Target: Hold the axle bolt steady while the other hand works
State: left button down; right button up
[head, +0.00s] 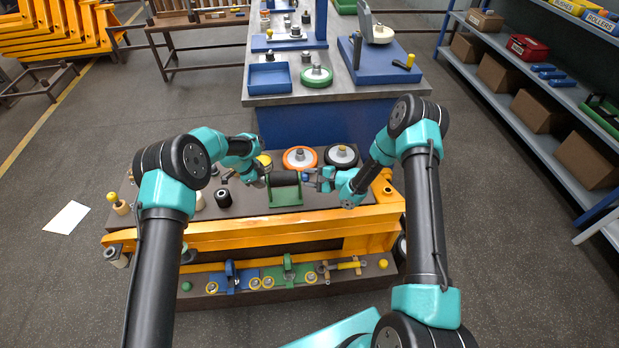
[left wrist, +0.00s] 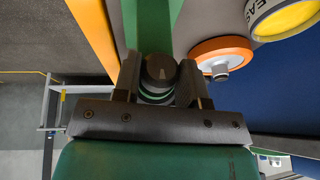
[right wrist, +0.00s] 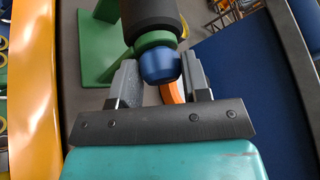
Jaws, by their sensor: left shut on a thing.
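A dark roller (head: 285,178) lies across a green cradle (head: 286,195) on the bench. My left gripper (head: 262,180) is at the roller's left end. In the left wrist view its fingers are shut on the grey round end of the axle bolt (left wrist: 160,68). My right gripper (head: 314,178) is at the roller's right end. In the right wrist view a blue rounded nut (right wrist: 158,66) sits at the green-collared end of the roller (right wrist: 150,15), between my right fingertips. I cannot tell whether the fingers press on it. The bolt's middle is hidden inside the roller.
An orange-rimmed wheel (head: 300,158) and a black wheel (head: 341,156) lie just behind the cradle. A black-topped spool (head: 223,198) stands to the left. An orange beam (head: 240,233) runs along the front. A blue-sided table (head: 330,120) stands behind, and shelves (head: 550,110) stand at the right.

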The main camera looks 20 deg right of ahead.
jog(key=o, duration=0.5)
jog(key=shift+d, duration=0.1)
jog(key=v, duration=1.1)
jog(key=shift+s+d+r, duration=0.1)
jog(key=shift+s+d, duration=0.15)
jog(key=shift+s, duration=0.05)
jog(key=shift+c, duration=0.2)
